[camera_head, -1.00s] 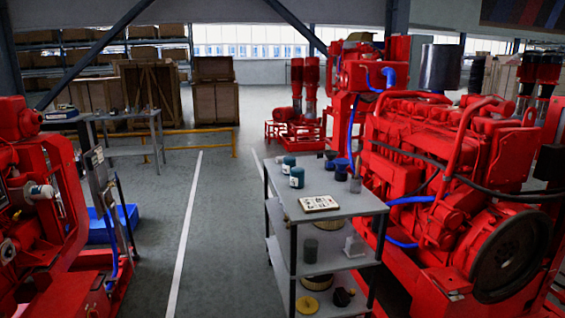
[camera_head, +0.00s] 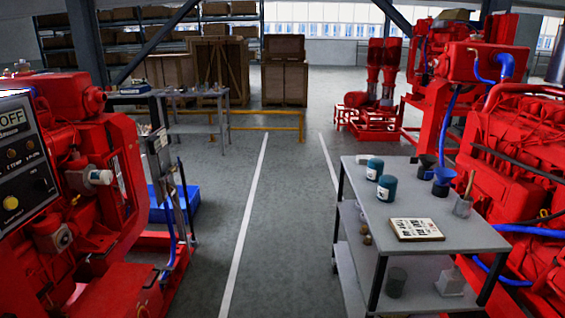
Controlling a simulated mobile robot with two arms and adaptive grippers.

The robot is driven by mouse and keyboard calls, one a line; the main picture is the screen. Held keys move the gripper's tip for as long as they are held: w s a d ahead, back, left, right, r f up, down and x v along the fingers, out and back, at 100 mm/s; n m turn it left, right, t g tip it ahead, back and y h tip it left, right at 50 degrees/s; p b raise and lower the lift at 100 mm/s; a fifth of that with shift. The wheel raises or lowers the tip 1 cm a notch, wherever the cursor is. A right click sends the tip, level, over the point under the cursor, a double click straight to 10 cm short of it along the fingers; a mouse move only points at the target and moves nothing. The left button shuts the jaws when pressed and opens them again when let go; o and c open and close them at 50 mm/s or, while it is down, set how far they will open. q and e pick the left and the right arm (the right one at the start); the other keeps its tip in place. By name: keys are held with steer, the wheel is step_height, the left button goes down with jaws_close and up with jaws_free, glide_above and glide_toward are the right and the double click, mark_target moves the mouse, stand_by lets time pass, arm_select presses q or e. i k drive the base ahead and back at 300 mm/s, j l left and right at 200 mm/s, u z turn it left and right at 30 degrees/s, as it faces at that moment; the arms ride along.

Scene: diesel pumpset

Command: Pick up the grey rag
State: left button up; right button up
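I cannot make out a grey rag for certain in this view. A grey trolley (camera_head: 465,240) stands at the right. Neither of my grippers is in view.
A red engine (camera_head: 530,160) stands behind the trolley at the right. Red machinery with a control panel (camera_head: 22,150) fills the left. A grey workbench (camera_head: 200,127) with small objects stands farther back, near a yellow rail (camera_head: 265,113). The floor between is clear.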

mark_target(363, 160)
steer(key=i+z, duration=0.1)
steer(key=i, duration=0.6)
steer(key=i+j, duration=0.15)
steer(key=i, duration=0.55)
steer(key=i+j+z, duration=0.15)
steer(key=i, duration=0.55)
